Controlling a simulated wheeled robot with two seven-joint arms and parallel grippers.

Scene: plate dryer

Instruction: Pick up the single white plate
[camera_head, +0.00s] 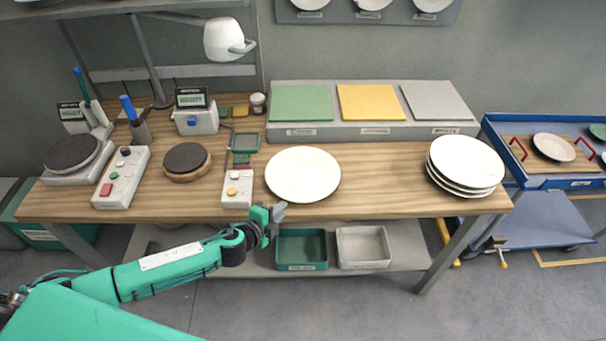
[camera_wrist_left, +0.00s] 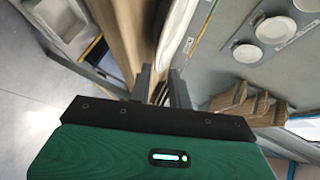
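The single white plate (camera_head: 303,174) lies flat on the wooden table, near its front edge and left of a stack of white plates (camera_head: 466,162). My left gripper (camera_head: 276,213) is at the table's front edge, just in front of and slightly left of the single plate, apart from it. In the left wrist view my left gripper (camera_wrist_left: 161,86) has two dark fingers with a gap between them and nothing held. The plate (camera_wrist_left: 178,32) shows there nearly edge-on, beyond the fingertips. My right gripper is not in view.
A control box (camera_head: 238,188) with buttons stands left of the plate. A grey raised block (camera_head: 370,130) with coloured panels is behind it. Green (camera_head: 302,250) and white (camera_head: 363,247) bins sit on the lower shelf. Bare tabletop lies between plate and stack.

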